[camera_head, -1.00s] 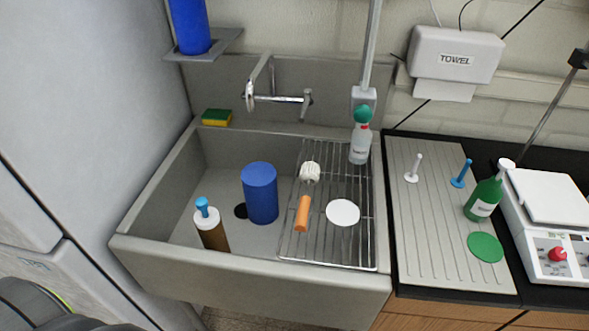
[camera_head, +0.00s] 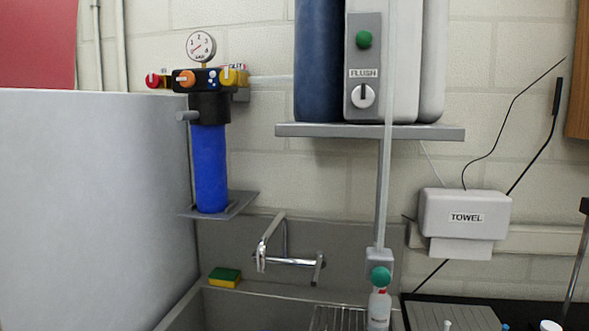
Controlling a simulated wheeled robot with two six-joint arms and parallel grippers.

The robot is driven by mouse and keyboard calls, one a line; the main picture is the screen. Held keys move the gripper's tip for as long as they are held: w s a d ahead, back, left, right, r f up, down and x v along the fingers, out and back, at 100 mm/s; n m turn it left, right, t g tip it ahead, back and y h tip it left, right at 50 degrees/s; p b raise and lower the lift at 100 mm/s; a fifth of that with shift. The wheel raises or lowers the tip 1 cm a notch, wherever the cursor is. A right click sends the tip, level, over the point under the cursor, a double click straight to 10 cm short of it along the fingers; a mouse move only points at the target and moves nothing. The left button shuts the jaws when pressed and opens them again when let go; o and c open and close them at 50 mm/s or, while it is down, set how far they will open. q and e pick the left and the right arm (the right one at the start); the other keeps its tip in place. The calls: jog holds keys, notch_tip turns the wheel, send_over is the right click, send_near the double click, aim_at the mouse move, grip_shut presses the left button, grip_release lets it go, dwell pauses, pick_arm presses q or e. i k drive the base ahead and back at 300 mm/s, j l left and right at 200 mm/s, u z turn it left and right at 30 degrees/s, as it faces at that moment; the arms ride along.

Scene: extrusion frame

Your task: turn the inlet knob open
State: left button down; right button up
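A water filter unit hangs on the wall at the upper left, with a black head (camera_head: 209,105) above a blue cylinder (camera_head: 210,168). The head carries a red knob (camera_head: 153,81) on the left, an orange knob (camera_head: 184,78) in front and a yellow knob (camera_head: 229,76) on the right. Small labels near the knobs are too small to read, so I cannot tell which is the inlet knob. A round pressure gauge (camera_head: 201,47) sits on top. Neither of my grippers is in view.
A grey sink (camera_head: 270,299) with a chrome faucet (camera_head: 290,261) lies below. A small shelf (camera_head: 240,203) is under the blue cylinder. A wall shelf (camera_head: 370,131) holds tanks and a FLUSH panel (camera_head: 364,90). A large pale cabinet (camera_head: 90,210) stands close at the left.

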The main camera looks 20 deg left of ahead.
aim_at(153, 81)
jog(key=u, duration=1.5)
